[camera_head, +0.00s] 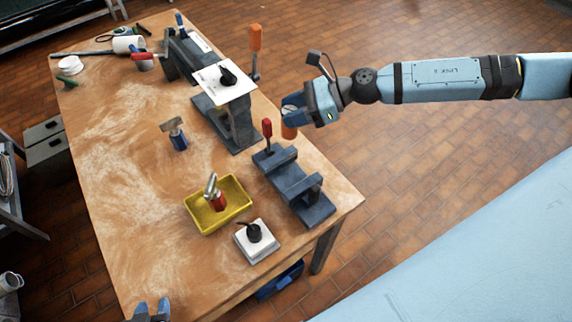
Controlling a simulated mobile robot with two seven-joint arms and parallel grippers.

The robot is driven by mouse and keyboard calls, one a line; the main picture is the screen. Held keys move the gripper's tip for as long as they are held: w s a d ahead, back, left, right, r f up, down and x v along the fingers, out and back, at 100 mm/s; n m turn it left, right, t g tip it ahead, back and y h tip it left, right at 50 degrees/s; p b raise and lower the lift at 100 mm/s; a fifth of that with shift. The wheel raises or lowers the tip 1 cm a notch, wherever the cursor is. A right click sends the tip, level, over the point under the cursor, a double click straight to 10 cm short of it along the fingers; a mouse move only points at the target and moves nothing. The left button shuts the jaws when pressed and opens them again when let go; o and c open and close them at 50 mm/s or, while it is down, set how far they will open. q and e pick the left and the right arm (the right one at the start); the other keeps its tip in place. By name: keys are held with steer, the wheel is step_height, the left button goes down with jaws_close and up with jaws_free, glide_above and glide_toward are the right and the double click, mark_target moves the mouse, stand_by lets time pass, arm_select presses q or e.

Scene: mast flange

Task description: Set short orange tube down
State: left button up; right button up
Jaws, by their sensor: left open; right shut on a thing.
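My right gripper (293,110) is shut on the short orange tube (289,131), whose lower part shows beneath the fingers. The tube looks roughly upright near the table's right edge, behind the grey clamp fixture (302,193) with a red handle. I cannot tell whether its lower end touches anything. My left gripper (151,309) shows only as two blue fingertips at the bottom edge, apart, with nothing visible between them.
On the wooden table (115,190) stand a yellow tray (190,217) holding a red-handled tool, a white block (262,244) with a black knob, a blue-handled tool (179,140) and a grey stand (233,125).

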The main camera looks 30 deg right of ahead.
steer(key=f, duration=1.8)
steer(key=shift+s+f, duration=0.3)
steer(key=shift+f, duration=0.1)
steer(key=shift+f, duration=0.1)
steer(key=shift+f+b, duration=0.15)
steer(key=shift+b, duration=0.15)
steer(key=o, duration=1)
steer(key=shift+c, duration=0.2)
